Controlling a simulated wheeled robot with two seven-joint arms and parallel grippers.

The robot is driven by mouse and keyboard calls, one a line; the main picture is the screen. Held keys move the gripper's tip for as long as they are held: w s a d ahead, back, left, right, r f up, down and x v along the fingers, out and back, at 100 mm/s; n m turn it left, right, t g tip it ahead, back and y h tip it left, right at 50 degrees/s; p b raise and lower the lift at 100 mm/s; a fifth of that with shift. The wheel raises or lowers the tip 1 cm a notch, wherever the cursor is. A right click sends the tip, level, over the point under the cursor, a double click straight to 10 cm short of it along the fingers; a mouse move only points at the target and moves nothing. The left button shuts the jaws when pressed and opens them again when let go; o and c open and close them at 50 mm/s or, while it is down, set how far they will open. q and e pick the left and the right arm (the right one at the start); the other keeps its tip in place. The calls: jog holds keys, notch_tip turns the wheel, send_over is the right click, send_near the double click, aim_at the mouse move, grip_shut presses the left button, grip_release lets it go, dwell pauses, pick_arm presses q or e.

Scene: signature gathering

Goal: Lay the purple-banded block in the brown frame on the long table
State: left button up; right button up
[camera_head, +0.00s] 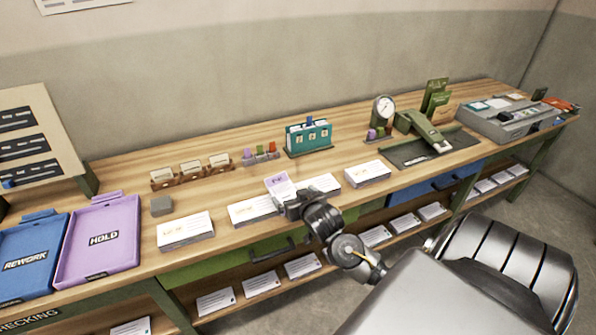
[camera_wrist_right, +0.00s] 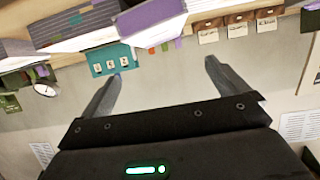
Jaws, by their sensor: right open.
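The purple-banded block (camera_head: 279,186) shows just behind my right gripper (camera_head: 287,203), among the white stacks on the long table (camera_head: 135,182). Its lower part is hidden by the gripper and a stack. In the right wrist view, a purple band (camera_wrist_right: 150,14) lies beyond the fingertips, apart from them. My right gripper (camera_wrist_right: 163,70) is open with nothing between its fingers. A brown rack (camera_head: 190,177) with three upright cards stands left of the block, near the table's back. I cannot tell whether it is the brown frame. My left gripper is not in view.
White stacks (camera_head: 185,231) line the front edge. A teal box (camera_head: 308,138) and small coloured stamps (camera_head: 261,156) stand behind. Purple (camera_head: 98,243) and blue (camera_head: 30,258) trays lie at left. A dial gauge (camera_head: 384,108) and green press (camera_head: 424,130) stand at right.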

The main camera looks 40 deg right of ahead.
jog(key=shift+v, duration=1.55)
